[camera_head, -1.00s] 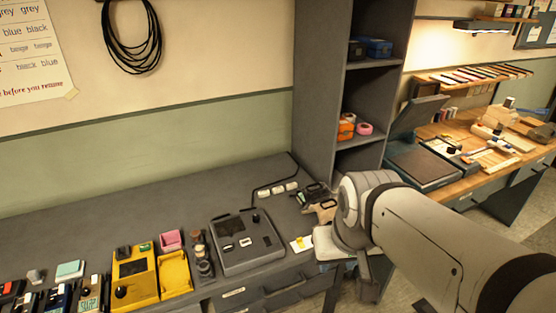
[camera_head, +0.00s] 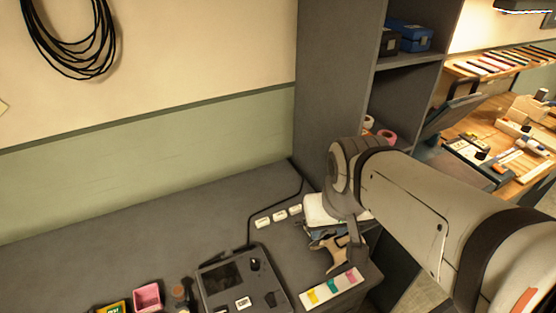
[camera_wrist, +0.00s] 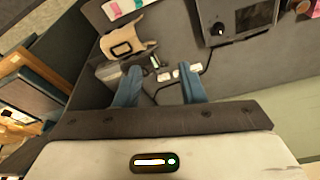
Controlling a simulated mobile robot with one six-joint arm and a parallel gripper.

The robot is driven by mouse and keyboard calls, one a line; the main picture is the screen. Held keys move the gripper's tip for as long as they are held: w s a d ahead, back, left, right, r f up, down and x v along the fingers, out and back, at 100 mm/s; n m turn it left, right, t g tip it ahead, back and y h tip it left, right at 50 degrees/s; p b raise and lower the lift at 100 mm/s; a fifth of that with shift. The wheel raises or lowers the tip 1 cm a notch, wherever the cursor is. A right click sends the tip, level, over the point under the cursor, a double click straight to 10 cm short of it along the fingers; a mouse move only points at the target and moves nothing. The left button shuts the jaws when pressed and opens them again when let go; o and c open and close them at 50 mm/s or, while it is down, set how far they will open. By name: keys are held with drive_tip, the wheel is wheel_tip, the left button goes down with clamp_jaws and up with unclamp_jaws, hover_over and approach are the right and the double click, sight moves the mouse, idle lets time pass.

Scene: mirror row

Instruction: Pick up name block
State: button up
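Three small white blocks with dark marks, which may include the name block, lie in a row on the grey bench: left (camera_head: 263,222), middle (camera_head: 280,215) and right (camera_head: 295,209). The marks are too small to read. My gripper (camera_wrist: 160,70) shows two blue fingers spread apart with nothing held between them. In the wrist view white blocks (camera_wrist: 183,72) appear near and between the fingertips, with the gripper above the bench. In the head view my white gripper body is right of the row, its fingers hard to make out.
A tan holder (camera_head: 340,256) and dark items lie below my gripper. A colour-patch card (camera_head: 332,287) is at the bench's front. A grey console (camera_head: 225,275) stands left of it. A black cable runs behind the blocks. A tall shelf (camera_head: 335,100) rises behind.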

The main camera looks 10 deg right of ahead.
drive_tip(key=shift+o, duration=1)
drive_tip(key=shift+w, duration=0.25)
drive_tip(key=n+g+b, duration=0.1)
drive_tip(key=n+b, duration=0.1)
drive_tip(key=n, duration=0.1)
hover_over(296, 207)
drive_tip(key=s, duration=0.1)
wheel_tip(296, 207, down, 18)
drive_tip(key=shift+y, duration=0.3)
drive_tip(key=f, duration=0.2)
drive_tip(key=f+p, duration=0.1)
drive_tip(key=f, duration=0.2)
drive_tip(key=f+p, duration=0.1)
drive_tip(key=f, duration=0.2)
drive_tip(key=shift+w, duration=0.3)
drive_tip(key=shift+r, duration=0.1)
drive_tip(key=c, duration=0.6)
